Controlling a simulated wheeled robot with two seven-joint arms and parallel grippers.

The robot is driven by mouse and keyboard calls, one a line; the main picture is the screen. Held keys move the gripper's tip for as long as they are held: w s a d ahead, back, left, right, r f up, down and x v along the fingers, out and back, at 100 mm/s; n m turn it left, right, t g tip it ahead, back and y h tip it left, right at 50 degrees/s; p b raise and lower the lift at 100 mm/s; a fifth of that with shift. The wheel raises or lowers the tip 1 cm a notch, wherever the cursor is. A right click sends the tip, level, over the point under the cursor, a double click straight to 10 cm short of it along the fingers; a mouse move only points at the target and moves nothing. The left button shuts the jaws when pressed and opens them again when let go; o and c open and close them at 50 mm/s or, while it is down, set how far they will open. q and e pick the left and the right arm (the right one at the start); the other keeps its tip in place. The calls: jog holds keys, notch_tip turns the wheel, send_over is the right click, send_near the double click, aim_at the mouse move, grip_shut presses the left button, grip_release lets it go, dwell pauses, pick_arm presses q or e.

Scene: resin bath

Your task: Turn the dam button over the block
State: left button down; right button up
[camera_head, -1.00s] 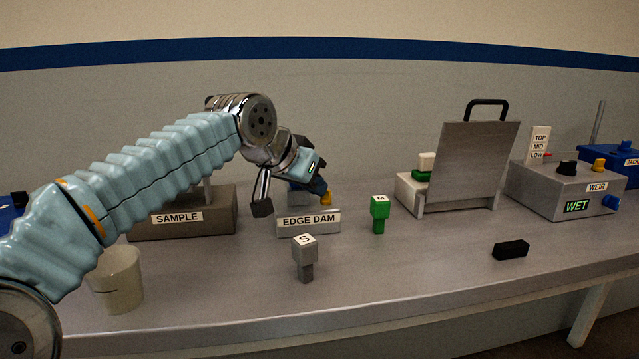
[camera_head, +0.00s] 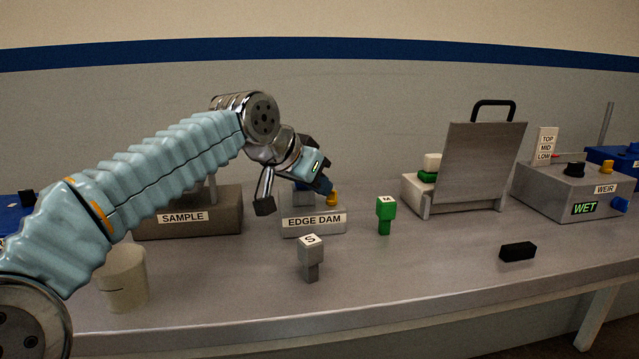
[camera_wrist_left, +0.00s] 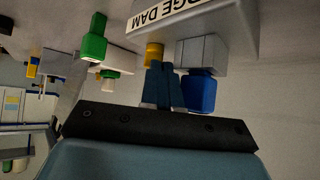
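The grey EDGE DAM block (camera_head: 314,224) stands on the bench, left of the middle in the head view. It also shows upside down at the top of the wrist view (camera_wrist_left: 215,22). A yellow button (camera_head: 332,199) is on its right side and shows in the wrist view (camera_wrist_left: 154,52). Beside the button are a pale grey block (camera_wrist_left: 203,52) and a blue part (camera_wrist_left: 199,93). My left gripper (camera_head: 325,188) reaches the button from above and behind. Its blue fingers (camera_wrist_left: 161,65) are together, their tips at the button; contact is unclear. My right gripper is not in view.
A grey S piece (camera_head: 311,256) stands in front and a green M piece (camera_head: 385,213) to the right. The SAMPLE block (camera_head: 218,217) and a pale cup (camera_head: 123,279) are at left. A hinged plate (camera_head: 475,165), WEIR box (camera_head: 560,190) and black block (camera_head: 518,251) are at right.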

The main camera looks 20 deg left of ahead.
pick_arm(q)
jog(key=shift+w+a+f, duration=0.15)
jog(key=shift+w+a, duration=0.05)
dwell(0.6)
jog(key=shift+d, duration=0.55)
